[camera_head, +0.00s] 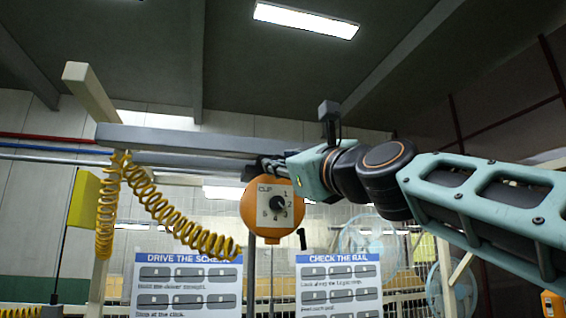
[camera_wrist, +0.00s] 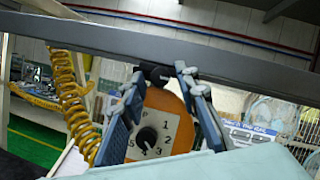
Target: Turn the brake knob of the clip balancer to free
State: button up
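The clip balancer (camera_head: 258,222) is an orange round housing hanging under a grey rail, with a white dial plate marked CLIP and numbers. A black pointer knob (camera_head: 278,203) sits in the dial's middle; it also shows in the wrist view (camera_wrist: 147,137). A short black cylinder (camera_wrist: 156,73) sits at the housing's top; I cannot tell for sure whether it is the brake knob. My gripper (camera_head: 266,170) is at the balancer's top. In the wrist view its two blue-grey fingers (camera_wrist: 163,72) stand apart, with the cylinder between their tips. Contact with it cannot be made out.
The grey rail (camera_head: 190,138) runs just above my gripper. A yellow coiled hose (camera_head: 170,215) hangs left of the balancer. Two instruction boards (camera_head: 188,285) (camera_head: 338,284) stand below. A fan (camera_head: 368,240) and wire fencing are behind.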

grip_shut()
jog(key=shift+n+g, duration=0.3)
jog(key=shift+n, duration=0.3)
jog(key=n, duration=0.1)
jog(key=n+g+y+p, duration=0.1)
jog(key=n, duration=0.1)
jog(key=n+g, duration=0.1)
jog(key=n, duration=0.1)
jog(key=shift+w+d+r+p, duration=0.1)
jog(key=shift+d+r+p, duration=0.1)
jog(key=shift+r+p, duration=0.1)
jog(key=shift+d+r+n+g+h+p, duration=0.2)
jog(key=shift+n+g, duration=0.45)
jog(key=shift+n, duration=1.3)
jog(key=shift+a+f+n+g+h+p, duration=0.15)
jog(key=shift+n+g+h+p, duration=0.35)
jog(key=shift+n, duration=1.4)
jog(key=shift+d+r+n+g+h+p, duration=0.15)
jog(key=shift+n+g, duration=0.6)
jog(key=shift+n, duration=1.2)
jog(key=shift+a+r+n+h, duration=0.1)
jog(key=shift+a+n+h, duration=0.15)
jog(key=shift+n, duration=0.35)
